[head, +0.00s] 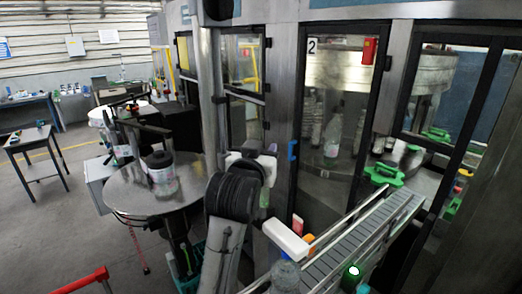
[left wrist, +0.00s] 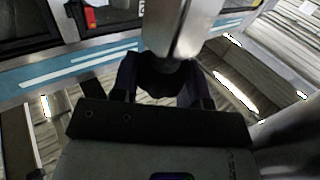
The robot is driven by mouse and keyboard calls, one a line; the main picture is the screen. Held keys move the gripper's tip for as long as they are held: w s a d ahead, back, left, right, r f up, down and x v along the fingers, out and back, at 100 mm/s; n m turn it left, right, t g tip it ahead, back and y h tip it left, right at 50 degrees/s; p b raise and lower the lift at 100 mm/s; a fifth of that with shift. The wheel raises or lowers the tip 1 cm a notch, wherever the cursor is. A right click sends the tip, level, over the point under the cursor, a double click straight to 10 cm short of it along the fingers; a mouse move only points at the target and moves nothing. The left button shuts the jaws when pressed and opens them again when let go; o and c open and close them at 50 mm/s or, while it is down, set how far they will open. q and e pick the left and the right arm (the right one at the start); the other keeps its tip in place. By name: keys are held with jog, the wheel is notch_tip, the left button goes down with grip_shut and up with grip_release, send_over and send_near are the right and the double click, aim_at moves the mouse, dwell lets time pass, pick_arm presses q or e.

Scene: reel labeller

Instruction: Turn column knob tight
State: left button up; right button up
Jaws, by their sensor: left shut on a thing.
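My left gripper (head: 251,160) is at the upright steel column (head: 207,90) in the head view, with my arm below it. In the left wrist view, the dark fingers of my left gripper (left wrist: 162,84) close in from both sides on the black column knob (left wrist: 167,66). The knob sits against the shiny metal column (left wrist: 180,25). The gripper is shut on the knob. Most of the knob is hidden by the fingers and shadow, so its turn angle cannot be read. My right gripper is not in view.
A round steel table (head: 125,192) with a labelled reel or jar (head: 162,178) stands left of the column. A conveyor (head: 370,225) runs at the lower right beside the glazed machine cabinet (head: 335,110). Open floor (head: 60,225) lies at the left.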

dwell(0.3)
pick_arm(q)
jog(key=o, duration=0.9)
jog(key=shift+s, duration=0.1)
jog(key=v, duration=1.3)
jog(key=shift+s+a, duration=0.15)
jog(key=shift+s, duration=0.1)
